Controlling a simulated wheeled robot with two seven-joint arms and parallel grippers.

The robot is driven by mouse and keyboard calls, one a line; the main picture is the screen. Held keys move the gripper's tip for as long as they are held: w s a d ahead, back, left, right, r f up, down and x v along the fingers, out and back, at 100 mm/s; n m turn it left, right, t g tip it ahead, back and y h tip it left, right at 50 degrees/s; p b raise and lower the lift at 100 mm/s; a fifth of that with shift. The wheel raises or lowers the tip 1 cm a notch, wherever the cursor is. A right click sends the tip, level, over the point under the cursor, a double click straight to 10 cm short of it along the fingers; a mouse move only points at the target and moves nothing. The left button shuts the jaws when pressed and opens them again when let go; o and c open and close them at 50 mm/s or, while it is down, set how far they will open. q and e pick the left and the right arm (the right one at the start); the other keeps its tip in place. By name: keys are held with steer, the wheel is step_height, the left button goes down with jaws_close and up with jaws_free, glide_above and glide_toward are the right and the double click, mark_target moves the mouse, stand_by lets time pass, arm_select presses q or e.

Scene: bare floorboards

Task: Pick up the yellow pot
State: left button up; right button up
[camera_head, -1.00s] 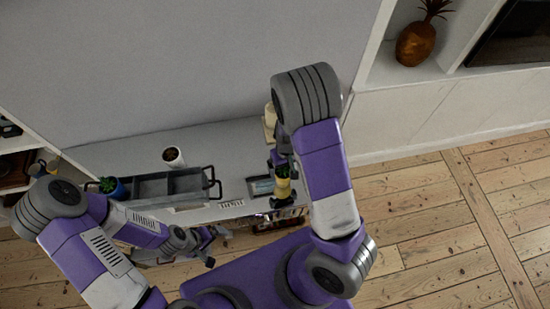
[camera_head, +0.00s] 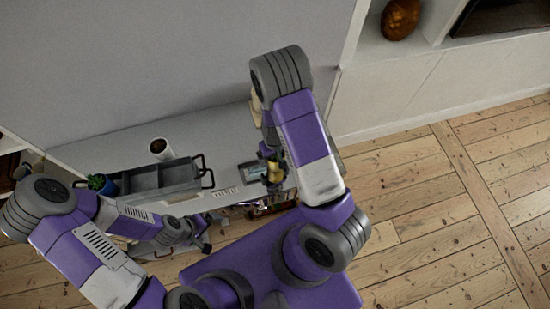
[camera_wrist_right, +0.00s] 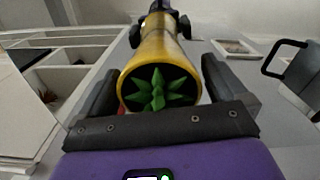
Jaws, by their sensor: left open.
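The yellow pot (camera_wrist_right: 168,48) with a spiky green plant (camera_wrist_right: 158,90) fills the middle of the right wrist view, its mouth facing the camera. My right gripper (camera_wrist_right: 160,85) has one finger on each side of the pot. I cannot tell whether the fingers press on it or stand just clear. In the head view the pot (camera_head: 273,170) shows only partly, beside my right arm near the right end of the grey surface. My left gripper (camera_head: 204,233) is open and empty, low in front of the surface's front edge.
A wall rises behind. Open floorboards (camera_head: 440,220) lie right.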

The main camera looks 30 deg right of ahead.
steer(key=shift+w, duration=0.1)
steer(key=c, duration=1.2)
step_height(320, 180, up, 9)
steer(key=shift+p, duration=0.95)
steer(key=shift+a+r, duration=0.1)
steer(key=shift+r, duration=0.05)
arm_select(q)
step_height(320, 180, down, 10)
steer(key=b, duration=1.1)
steer(key=shift+r, duration=0.25)
arm_select(e)
steer(key=w+a+f, duration=0.2)
steer(key=a+f, duration=0.2)
steer(key=a, duration=0.1)
steer(key=shift+w+f+n, duration=0.15)
steer(key=shift+w+n, duration=0.15)
steer(key=shift+w, duration=0.05)
arm_select(q)
steer(key=shift+c, duration=0.5)
